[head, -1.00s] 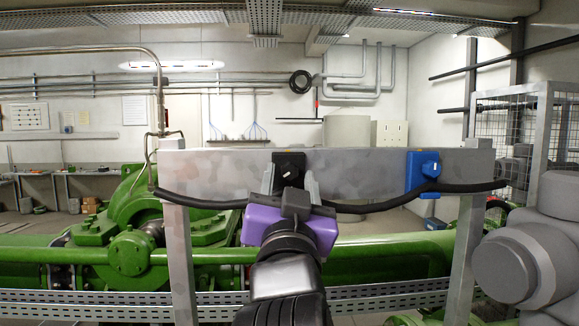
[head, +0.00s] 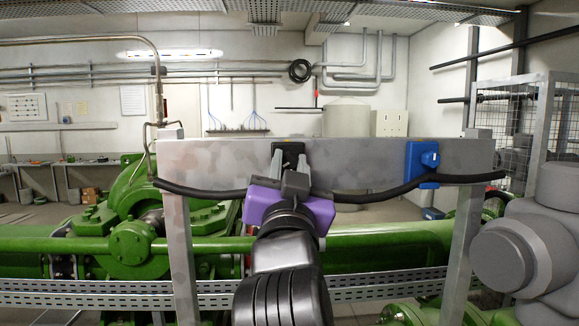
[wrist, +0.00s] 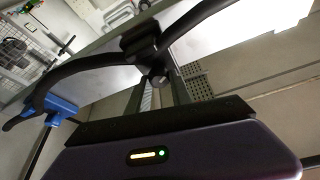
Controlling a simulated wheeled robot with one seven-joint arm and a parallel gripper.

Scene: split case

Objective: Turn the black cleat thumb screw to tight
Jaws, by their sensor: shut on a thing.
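The black cleat (head: 287,152) is fixed to the grey metal rail (head: 360,160), with the black cable running at it. My gripper (head: 290,166), with its purple body, reaches up at the cleat from the front and below. Its two grey fingers are shut on the black thumb screw, one on each side. In the wrist view, the thumb screw (wrist: 159,75) shows between the fingers, under the cleat body (wrist: 139,40). The fingers hide most of the screw, so its turn angle cannot be told.
A blue cleat (head: 421,160) holds the cable (head: 370,197) further right on the rail; it also shows in the wrist view (wrist: 62,106). Green pipework (head: 390,247) lies behind and below the rail. Grey posts (head: 178,240) carry the rail at both ends.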

